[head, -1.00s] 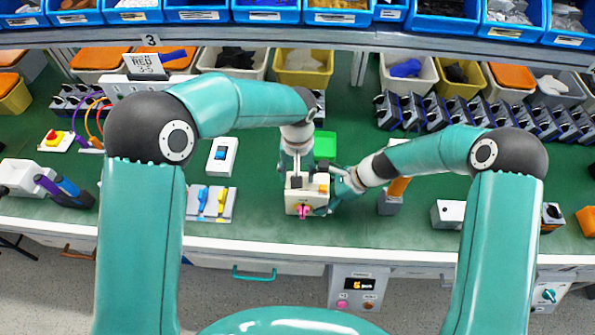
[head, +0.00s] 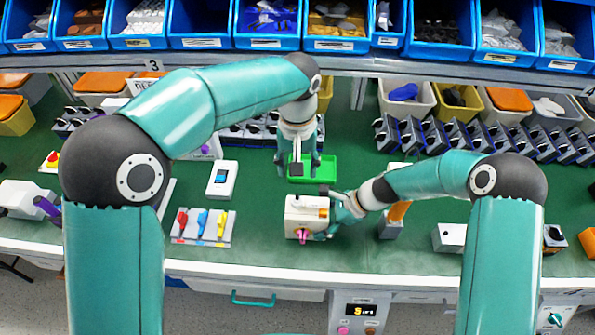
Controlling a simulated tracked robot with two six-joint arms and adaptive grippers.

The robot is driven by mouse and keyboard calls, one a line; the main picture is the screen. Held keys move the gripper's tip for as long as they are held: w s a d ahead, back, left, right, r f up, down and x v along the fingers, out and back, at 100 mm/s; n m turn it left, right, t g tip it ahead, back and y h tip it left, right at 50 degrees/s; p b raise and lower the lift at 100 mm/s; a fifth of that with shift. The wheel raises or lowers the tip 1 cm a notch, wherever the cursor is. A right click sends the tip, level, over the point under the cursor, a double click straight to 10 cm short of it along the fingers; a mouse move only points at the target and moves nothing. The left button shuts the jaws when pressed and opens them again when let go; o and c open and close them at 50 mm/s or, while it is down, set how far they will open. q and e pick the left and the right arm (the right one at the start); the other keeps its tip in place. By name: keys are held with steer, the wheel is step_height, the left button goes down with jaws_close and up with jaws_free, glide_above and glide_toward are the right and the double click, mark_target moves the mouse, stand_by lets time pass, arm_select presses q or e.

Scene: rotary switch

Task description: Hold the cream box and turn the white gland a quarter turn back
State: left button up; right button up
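The cream box (head: 300,217) stands near the front of the green bench, with a pink knob (head: 302,236) on its front and an orange-brown strip on its top. My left gripper (head: 297,170) points down behind the box, apart from it. Its fingers are spread with nothing between them. My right gripper (head: 330,214) is at the box's right side, very close to it or touching. Its fingertips are partly lost against the box, so its grip is unclear. I cannot make out the white gland; my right gripper covers that side.
A green tray (head: 325,170) lies behind the box. A white switch box (head: 222,180) and a panel with red, blue and yellow levers (head: 203,241) are to the left. A grey block with an orange top (head: 392,222) stands close by my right arm.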

steer(key=shift+f, duration=0.1)
steer(key=o, duration=1.2)
